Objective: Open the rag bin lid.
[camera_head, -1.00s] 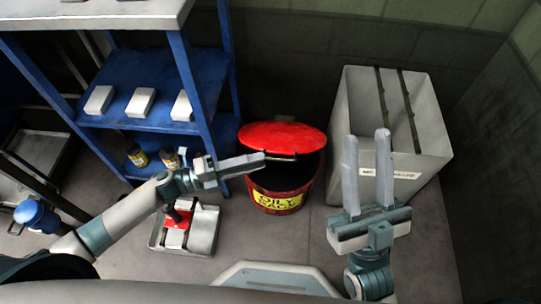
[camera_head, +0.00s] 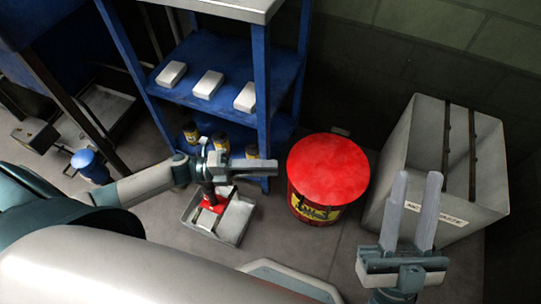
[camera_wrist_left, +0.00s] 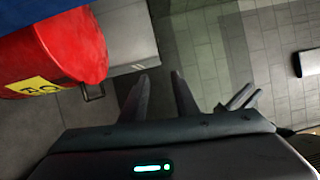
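The red rag bin (camera_head: 346,213) stands on the floor between the blue shelf and the grey waste container, with a yellow label on its front. Its round red lid (camera_head: 328,166) lies over the top, and no opening shows. In the left wrist view the bin (camera_wrist_left: 62,48) is at the upper left, with a small dark handle (camera_wrist_left: 93,92) at its edge. My left gripper (camera_head: 272,168) is left of the lid, apart from it; its fingers (camera_wrist_left: 160,90) are spread with nothing between them. My right gripper (camera_head: 416,190) is open and empty, in front of the grey container.
A blue shelf (camera_head: 225,85) with white boxes stands behind my left arm. A grey tray (camera_head: 232,222) with a red and black item lies below my left gripper. The grey waste container (camera_head: 400,160) stands right of the bin. Floor in front of the bin is clear.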

